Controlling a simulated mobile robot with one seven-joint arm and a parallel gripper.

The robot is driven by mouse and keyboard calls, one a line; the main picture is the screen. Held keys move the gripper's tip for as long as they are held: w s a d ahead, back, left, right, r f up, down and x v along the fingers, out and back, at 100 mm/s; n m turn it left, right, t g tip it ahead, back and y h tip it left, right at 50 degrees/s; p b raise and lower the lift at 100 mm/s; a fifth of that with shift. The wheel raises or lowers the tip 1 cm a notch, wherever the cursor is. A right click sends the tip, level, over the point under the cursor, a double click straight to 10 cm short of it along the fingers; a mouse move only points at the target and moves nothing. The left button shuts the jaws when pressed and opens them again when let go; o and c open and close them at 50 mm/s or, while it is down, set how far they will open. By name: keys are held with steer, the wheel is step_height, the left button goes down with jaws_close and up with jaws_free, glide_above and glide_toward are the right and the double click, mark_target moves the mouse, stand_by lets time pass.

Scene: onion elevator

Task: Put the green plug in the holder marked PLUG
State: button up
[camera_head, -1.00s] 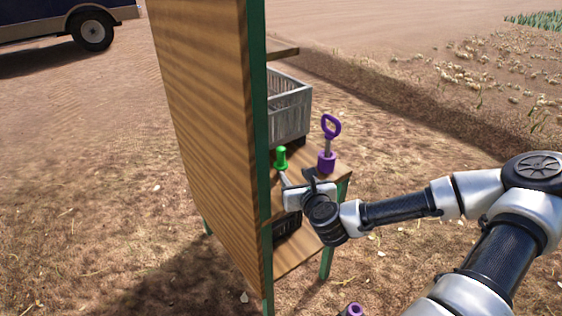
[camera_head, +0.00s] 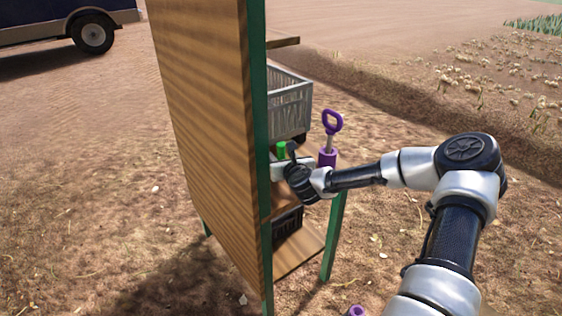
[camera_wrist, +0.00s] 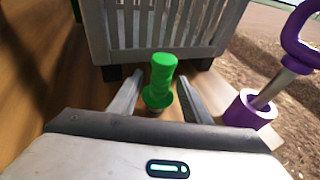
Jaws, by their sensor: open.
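The green plug (camera_wrist: 160,82) stands upright on the wooden shelf. In the wrist view it is between the two open fingers of my gripper (camera_wrist: 160,100), with a gap visible on each side. In the head view only the top of the plug (camera_head: 281,149) shows above my gripper (camera_head: 284,165). A purple holder (camera_wrist: 245,108) with a purple-handled tool in it stands to the right of the plug. It also shows in the head view (camera_head: 327,158). I cannot see a PLUG marking in these frames.
A grey slatted crate (camera_wrist: 165,30) stands close behind the plug. A tall wooden panel (camera_head: 205,130) closes the shelf's left side. A black crate (camera_head: 287,228) sits on the lower shelf. A purple object (camera_head: 355,311) shows at the bottom edge of the head view.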

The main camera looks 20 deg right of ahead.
steer(key=shift+w+f, duration=0.1)
steer(key=shift+w, duration=0.45)
jaws_close()
